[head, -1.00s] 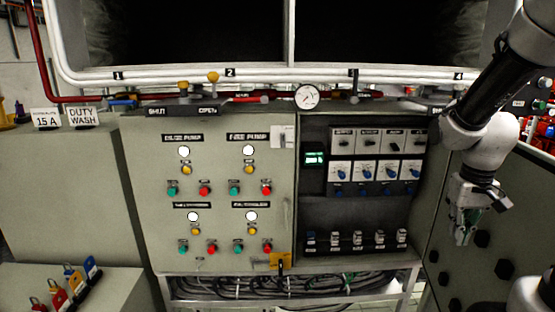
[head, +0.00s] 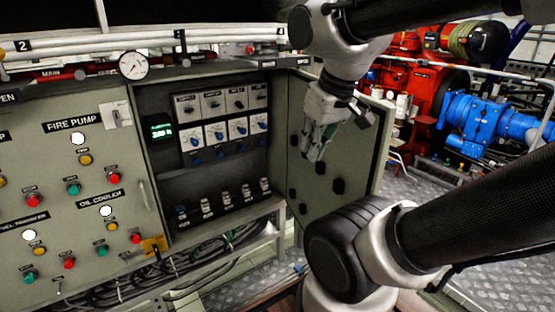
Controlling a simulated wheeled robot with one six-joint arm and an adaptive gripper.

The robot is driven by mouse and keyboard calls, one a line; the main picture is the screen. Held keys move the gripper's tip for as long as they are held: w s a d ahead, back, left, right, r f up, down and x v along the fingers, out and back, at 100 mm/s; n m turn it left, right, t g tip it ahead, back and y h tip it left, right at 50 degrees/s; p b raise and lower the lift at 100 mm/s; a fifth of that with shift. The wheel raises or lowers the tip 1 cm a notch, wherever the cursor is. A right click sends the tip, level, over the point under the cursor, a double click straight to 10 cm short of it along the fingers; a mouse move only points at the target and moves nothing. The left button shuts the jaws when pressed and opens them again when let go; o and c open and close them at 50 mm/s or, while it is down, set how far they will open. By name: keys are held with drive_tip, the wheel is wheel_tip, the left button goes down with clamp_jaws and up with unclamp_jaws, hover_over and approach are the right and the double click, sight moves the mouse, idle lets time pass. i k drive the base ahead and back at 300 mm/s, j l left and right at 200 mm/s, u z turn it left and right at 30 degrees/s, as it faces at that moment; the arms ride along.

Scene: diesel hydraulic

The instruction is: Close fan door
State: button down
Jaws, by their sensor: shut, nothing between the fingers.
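The door (head: 312,185) is a grey-green panel with several black knobs on its inner face. It stands swung open at the right side of the cabinet's dark recess (head: 172,180). My gripper (head: 312,158) is shut and empty. It points down in front of the door's inner face in the picture; I cannot tell whether it touches the door. My arm hides part of the door's upper edge. No fan label shows on the door.
A control panel (head: 70,200) with buttons is left of the recess, with a pressure gauge (head: 133,65) above. Loose cables (head: 150,285) run below. A red engine (head: 410,90) and blue pump (head: 490,125) stand behind the door. Chequered floor (head: 440,195) shows at right.

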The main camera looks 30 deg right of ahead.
sight(352, 168)
drive_tip(key=k+l+u, duration=0.15)
drive_tip(key=k+l, duration=0.4)
drive_tip(key=l, duration=0.4)
drive_tip(key=k+l+u, duration=0.15)
drive_tip(key=l, duration=0.7)
drive_tip(key=k+l+u, duration=0.15)
drive_tip(key=l, duration=0.2)
drive_tip(key=i+l, duration=0.1)
drive_tip(key=l, duration=0.45)
drive_tip(key=i+l+u, duration=0.1)
drive_tip(key=l, duration=0.4)
drive_tip(key=k+j+u, duration=0.1)
drive_tip(key=k+j, duration=0.25)
drive_tip(key=k, duration=0.2)
